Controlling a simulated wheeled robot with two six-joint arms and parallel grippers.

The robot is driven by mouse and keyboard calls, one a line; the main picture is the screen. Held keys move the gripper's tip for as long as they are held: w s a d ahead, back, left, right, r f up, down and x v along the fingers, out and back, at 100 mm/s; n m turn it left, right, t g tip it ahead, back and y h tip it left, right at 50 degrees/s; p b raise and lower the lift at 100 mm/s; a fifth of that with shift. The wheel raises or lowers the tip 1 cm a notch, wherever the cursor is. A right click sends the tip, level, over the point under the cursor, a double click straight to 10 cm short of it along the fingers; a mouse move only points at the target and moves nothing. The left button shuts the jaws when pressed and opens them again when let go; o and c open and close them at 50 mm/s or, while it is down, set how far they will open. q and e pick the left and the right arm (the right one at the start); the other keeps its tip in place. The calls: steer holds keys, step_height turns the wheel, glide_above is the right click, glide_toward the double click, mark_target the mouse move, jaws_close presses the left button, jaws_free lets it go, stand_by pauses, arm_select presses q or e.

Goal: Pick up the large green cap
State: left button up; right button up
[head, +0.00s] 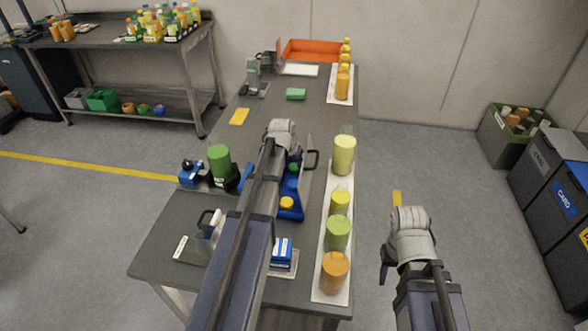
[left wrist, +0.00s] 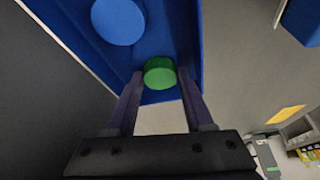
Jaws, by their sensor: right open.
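The large green cap (left wrist: 160,73) sits in a blue tray (left wrist: 185,25), near its edge in the left wrist view. In the head view the green cap (head: 293,167) is partly hidden by my left arm. My left gripper (left wrist: 160,76) is open, with one fingertip on each side of the cap. A narrow gap seems to show on both sides; contact cannot be told. In the head view my left arm largely hides this gripper. My right gripper (head: 385,272) is open and empty, off the table's right side above the floor.
A blue round cap (left wrist: 118,20) and a yellow cap (head: 287,203) are in the tray. Several green, yellow and orange containers (head: 338,233) stand on a white strip to the right. A dark green bottle (head: 219,163) stands to the left.

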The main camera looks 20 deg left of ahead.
mark_target(293, 168)
arm_select(q)
jaws_close()
steer(key=shift+r, duration=0.2)
arm_select(e)
steer(key=shift+r, duration=0.15)
arm_select(q)
step_height(293, 168, up, 18)
steer(key=p, duration=1.8)
steer(key=shift+f, duration=0.15)
arm_select(e)
step_height(293, 168, up, 18)
arm_select(q)
steer(key=shift+f, duration=0.1)
arm_select(e)
steer(key=shift+f, duration=0.25)
